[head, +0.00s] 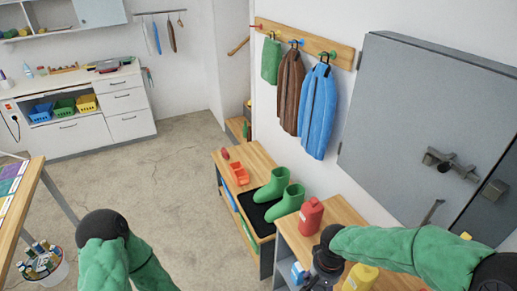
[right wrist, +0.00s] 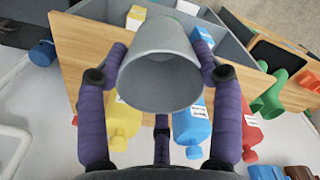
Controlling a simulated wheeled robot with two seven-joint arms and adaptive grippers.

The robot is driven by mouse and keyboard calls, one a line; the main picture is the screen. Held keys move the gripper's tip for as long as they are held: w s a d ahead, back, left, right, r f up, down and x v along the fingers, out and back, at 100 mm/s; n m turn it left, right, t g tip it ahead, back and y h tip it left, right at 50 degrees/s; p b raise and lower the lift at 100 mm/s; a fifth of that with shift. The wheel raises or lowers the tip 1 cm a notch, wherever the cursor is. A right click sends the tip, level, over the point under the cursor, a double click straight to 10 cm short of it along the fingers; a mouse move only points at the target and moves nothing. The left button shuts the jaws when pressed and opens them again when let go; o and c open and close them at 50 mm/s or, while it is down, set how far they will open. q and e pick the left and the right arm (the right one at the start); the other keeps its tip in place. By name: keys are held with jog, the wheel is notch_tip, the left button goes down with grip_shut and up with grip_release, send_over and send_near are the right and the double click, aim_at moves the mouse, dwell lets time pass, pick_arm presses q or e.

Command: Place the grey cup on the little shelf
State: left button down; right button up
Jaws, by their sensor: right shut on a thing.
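The grey cup (right wrist: 160,80) is in the right wrist view, tilted, with its wide end toward the camera. My right gripper (right wrist: 163,60) has its purple fingers on both sides of the cup and is shut on it. In the head view my right gripper (head: 326,262) is above the front of a small wooden-topped shelf unit (head: 345,213); the cup cannot be made out there. In the right wrist view the unit's wooden top (right wrist: 85,45) and grey compartments (right wrist: 232,50) lie behind the cup. My left arm shows at the lower left of the head view, its gripper out of sight.
A red bottle (head: 311,216) and a yellow bottle (head: 360,278) stand on the unit's top. A blue bottle (right wrist: 192,128) shows in the wrist view. Green boots (head: 285,196) stand on the neighbouring bench (head: 252,158).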

jog(key=w+a+f+n+b, duration=0.2)
jog(key=w+f+n+b, duration=0.1)
jog(key=w+f, duration=0.4)
jog(key=shift+w+n, duration=0.3)
jog(key=shift+w, duration=0.9)
jog(key=shift+d, duration=0.1)
